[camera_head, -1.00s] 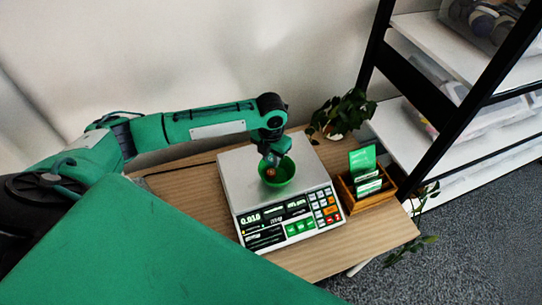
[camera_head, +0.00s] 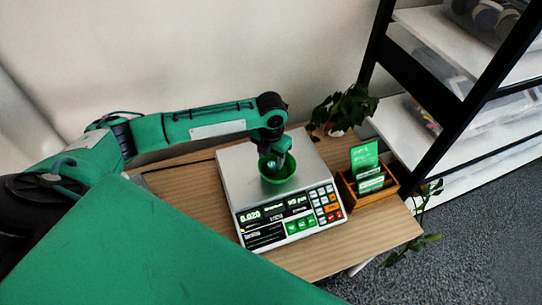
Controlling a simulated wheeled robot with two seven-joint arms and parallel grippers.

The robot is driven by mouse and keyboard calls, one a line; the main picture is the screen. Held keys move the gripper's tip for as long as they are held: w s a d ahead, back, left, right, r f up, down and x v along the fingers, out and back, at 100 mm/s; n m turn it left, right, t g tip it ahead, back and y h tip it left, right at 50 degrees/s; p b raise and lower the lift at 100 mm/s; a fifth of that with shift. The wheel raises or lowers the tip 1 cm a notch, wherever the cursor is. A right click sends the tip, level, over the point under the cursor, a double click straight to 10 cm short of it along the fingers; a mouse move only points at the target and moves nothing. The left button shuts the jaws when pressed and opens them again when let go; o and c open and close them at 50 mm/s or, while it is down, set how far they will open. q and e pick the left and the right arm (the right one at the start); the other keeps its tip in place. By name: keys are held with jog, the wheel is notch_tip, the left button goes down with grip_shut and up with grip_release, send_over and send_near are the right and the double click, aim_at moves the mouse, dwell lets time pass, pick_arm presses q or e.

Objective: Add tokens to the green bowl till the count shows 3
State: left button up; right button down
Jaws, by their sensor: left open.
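A green bowl (camera_head: 281,183) sits on the silver pan of a counting scale (camera_head: 237,180). The scale's display (camera_head: 250,217) seems to read 0.020, with other small figures that I cannot read surely. My left gripper (camera_head: 273,170) is over the bowl, its fingertips at or just inside the rim. It is open, and no token shows between its fingers. The bowl's inside is largely hidden by the gripper, so I cannot see the tokens in it. My right gripper is not in view.
A wooden box with green cards (camera_head: 368,180) stands right of the scale on the wooden table (camera_head: 370,236). A potted plant (camera_head: 343,112) is behind it. A black-framed shelf (camera_head: 440,95) stands at the right.

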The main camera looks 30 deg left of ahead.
aim_at(271, 165)
pick_arm(q)
notch_tip(271, 165, up, 14)
jog(key=b, duration=0.2)
jog(key=shift+f+b, duration=0.2)
jog(key=shift+b, duration=0.1)
